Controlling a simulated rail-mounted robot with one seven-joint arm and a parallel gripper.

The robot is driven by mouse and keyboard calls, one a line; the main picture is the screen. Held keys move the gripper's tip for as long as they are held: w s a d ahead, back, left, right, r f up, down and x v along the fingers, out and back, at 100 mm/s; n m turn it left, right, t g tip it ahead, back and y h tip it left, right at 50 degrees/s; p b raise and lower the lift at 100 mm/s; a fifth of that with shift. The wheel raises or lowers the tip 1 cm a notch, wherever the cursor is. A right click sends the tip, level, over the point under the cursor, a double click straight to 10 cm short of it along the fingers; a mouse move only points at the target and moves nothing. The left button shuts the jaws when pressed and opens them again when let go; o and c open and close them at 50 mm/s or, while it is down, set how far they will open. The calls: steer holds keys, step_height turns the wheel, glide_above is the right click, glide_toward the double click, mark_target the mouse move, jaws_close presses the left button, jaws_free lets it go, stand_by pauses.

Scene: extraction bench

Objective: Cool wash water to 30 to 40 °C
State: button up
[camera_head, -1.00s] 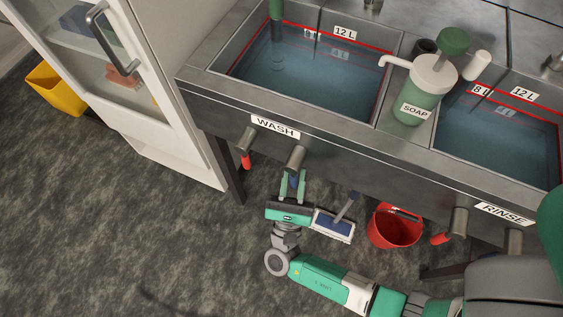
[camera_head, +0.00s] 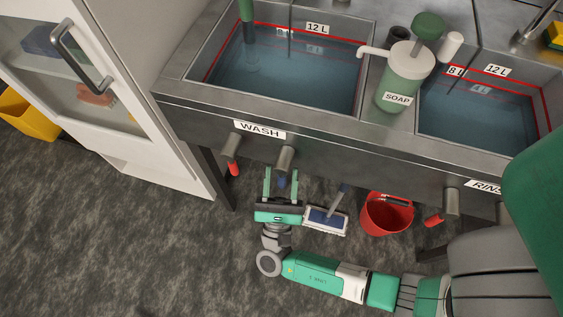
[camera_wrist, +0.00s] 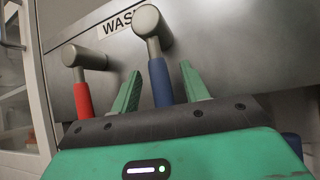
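The wash basin (camera_head: 180,92) holds bluish water, with a green rod-like item (camera_head: 247,18) standing in it at the back left. Below its WASH label (camera_head: 260,130) are two taps, one with a red lever (camera_head: 234,169) and one with a blue lever (camera_wrist: 160,82). The red lever (camera_wrist: 83,100) also shows in the wrist view. Both levers hang down. My gripper (camera_head: 281,184) is open below the basin front. Its fingers (camera_wrist: 161,90) stand on either side of the blue lever, with visible gaps. I see no temperature reading.
The rinse basin (camera_head: 548,125) is at the right, with a soap dispenser (camera_head: 403,80) between the basins. A red bucket (camera_head: 386,216) and a mop or brush (camera_head: 326,221) are under the bench. A white cabinet (camera_head: 150,150) stands left. The floor at front left is clear.

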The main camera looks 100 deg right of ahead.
steer(key=p+v, duration=0.1)
steer(key=v, duration=0.6)
steer(key=shift+w+a+f, duration=0.1)
steer(key=shift+a+f, duration=0.15)
steer(key=shift+a, duration=0.05)
stand_by(0.3)
